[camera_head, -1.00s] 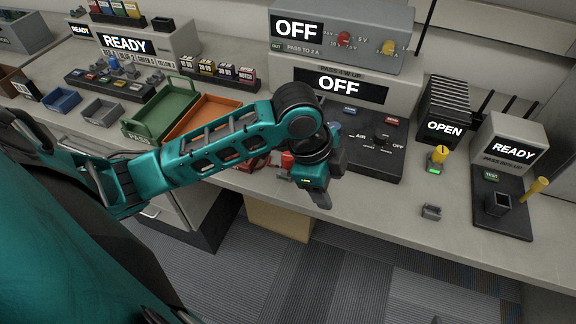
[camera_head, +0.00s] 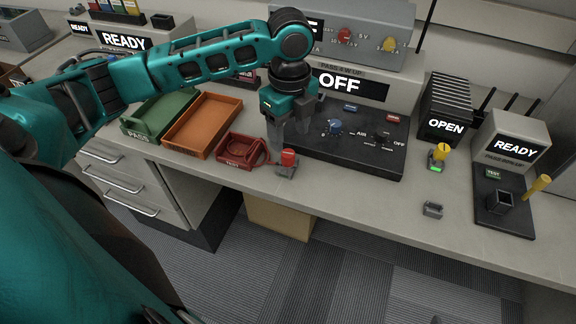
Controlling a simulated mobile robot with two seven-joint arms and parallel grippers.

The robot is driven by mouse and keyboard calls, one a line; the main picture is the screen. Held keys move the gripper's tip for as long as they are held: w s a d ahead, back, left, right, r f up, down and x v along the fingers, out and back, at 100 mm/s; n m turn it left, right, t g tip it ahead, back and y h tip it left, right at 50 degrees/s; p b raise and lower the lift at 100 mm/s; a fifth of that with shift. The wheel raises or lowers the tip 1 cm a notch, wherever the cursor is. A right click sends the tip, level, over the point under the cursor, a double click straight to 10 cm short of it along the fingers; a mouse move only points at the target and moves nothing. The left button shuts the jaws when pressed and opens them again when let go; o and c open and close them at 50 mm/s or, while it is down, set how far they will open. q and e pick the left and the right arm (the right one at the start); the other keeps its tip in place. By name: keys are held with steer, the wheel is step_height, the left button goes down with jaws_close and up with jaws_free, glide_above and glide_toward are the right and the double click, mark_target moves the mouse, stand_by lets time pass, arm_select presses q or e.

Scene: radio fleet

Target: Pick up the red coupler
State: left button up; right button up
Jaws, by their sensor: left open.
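The red coupler (camera_head: 288,158) stands upright in a small grey base near the front edge of the bench, just right of the small red tray. My left gripper (camera_head: 289,142) is above and slightly behind it, pointing down, with its fingers apart and nothing visible between them. From this view I cannot tell the exact height gap between the fingertips and the coupler. My right gripper is not in view.
A red tray (camera_head: 234,163), an orange tray (camera_head: 187,137) and a green PASS tray (camera_head: 135,125) lie to the left. The black control panel (camera_head: 345,158) is close on the right. A yellow coupler (camera_head: 440,151) stands farther right. The bench front at right is mostly clear.

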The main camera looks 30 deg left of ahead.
mark_target(287, 153)
arm_select(q)
steer(key=f, duration=0.4)
steer(key=f+b, duration=0.1)
steer(key=f, duration=0.1)
steer(key=shift+a+f, duration=0.25)
jaws_close()
stand_by(0.3)
steer(key=shift+r, duration=0.15)
